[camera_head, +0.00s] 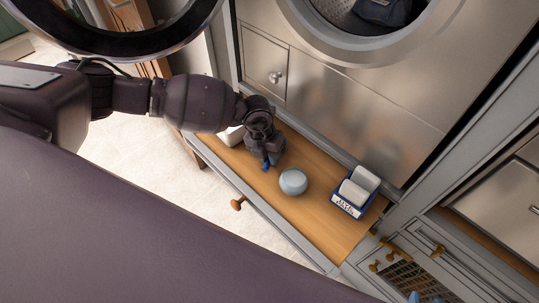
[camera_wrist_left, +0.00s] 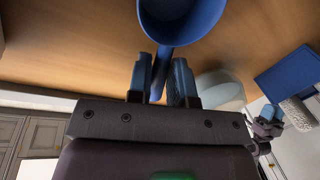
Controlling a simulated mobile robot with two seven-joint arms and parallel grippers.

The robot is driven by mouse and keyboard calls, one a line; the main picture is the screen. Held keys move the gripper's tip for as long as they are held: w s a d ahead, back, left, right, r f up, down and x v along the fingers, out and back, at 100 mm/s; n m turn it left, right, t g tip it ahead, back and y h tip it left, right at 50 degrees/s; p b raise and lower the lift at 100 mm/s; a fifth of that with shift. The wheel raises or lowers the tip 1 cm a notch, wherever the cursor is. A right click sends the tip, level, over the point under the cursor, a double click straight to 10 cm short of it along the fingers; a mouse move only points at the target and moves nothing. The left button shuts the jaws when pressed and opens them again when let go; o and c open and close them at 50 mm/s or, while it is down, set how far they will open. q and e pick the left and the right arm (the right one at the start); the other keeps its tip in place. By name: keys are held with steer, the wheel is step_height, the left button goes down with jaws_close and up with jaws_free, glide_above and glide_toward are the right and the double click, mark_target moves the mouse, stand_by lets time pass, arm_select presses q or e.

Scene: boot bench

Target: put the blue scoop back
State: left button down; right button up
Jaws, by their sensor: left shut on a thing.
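The blue scoop (camera_wrist_left: 182,36) shows at the top of the left wrist view, its round cup beyond the fingertips. My left gripper (camera_wrist_left: 163,62) is shut on its handle. In the head view my left gripper (camera_head: 267,160) is above the left part of the wooden drawer or shelf surface (camera_head: 325,222). Only a small blue bit shows below it there, and most of the scoop is hidden. Whether the scoop touches the wood I cannot tell. My right gripper (camera_head: 425,298) shows only as two blue fingertips, apart, at the bottom edge of the head view.
A grey-blue rounded lidded thing (camera_head: 293,182) stands right of my left gripper. Further right is a blue tray (camera_head: 345,207) with white blocks. A white thing (camera_head: 231,136) is partly hidden behind my left gripper. A metal appliance front (camera_head: 350,105) rises behind the wood.

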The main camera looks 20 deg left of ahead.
arm_select(q)
steer(key=shift+f, duration=0.1)
steer(key=c, duration=1)
jaws_free()
steer(key=shift+c, duration=0.2)
